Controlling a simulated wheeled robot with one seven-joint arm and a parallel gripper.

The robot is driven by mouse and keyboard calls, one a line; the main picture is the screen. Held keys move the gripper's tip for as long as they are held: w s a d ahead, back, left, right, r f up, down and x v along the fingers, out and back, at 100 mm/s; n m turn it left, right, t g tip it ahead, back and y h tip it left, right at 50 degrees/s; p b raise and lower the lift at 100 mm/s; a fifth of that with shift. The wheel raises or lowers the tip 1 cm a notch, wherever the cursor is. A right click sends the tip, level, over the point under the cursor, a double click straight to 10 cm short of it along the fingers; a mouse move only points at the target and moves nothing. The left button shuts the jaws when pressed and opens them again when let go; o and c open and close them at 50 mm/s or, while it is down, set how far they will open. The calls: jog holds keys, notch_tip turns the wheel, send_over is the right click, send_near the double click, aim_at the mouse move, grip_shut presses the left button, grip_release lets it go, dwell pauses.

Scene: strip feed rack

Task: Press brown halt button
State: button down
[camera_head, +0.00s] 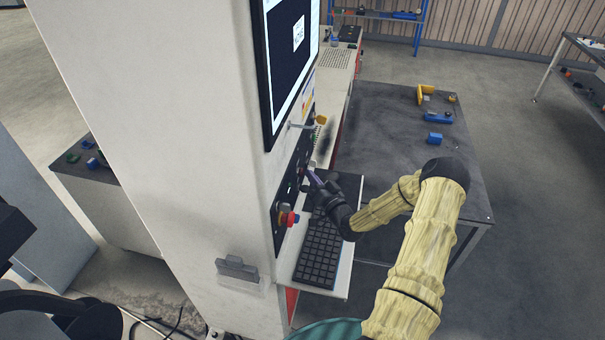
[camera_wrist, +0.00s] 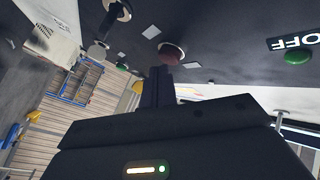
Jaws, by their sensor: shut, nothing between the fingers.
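The brown button (camera_wrist: 172,49) shows in the wrist view on a dark control panel (camera_wrist: 225,45), a round dark reddish-brown cap. My gripper (camera_wrist: 161,72) is shut, with nothing between its fingers. Its fingertips are right at the near edge of the brown button; I cannot tell whether they touch it. In the head view my gripper (camera_head: 311,176) reaches the dark panel on the side of the white column, and the brown button cannot be made out there.
A green button (camera_wrist: 298,57) sits by an OFF label on the panel. A red knob (camera_head: 292,218) sits lower on the panel. A keyboard (camera_head: 319,251) lies on a shelf below my gripper. A screen (camera_head: 291,55) hangs above. A dark table (camera_head: 385,130) stands behind.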

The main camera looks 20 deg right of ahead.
jog(key=shift+s+d, duration=0.25)
jog(key=shift+d, duration=0.1)
jog(key=s+d, duration=0.1)
jog(key=d, duration=0.1)
jog(key=s+d+b, duration=0.1)
jog(key=d, duration=0.1)
jog(key=shift+s, duration=0.4)
dwell(0.9)
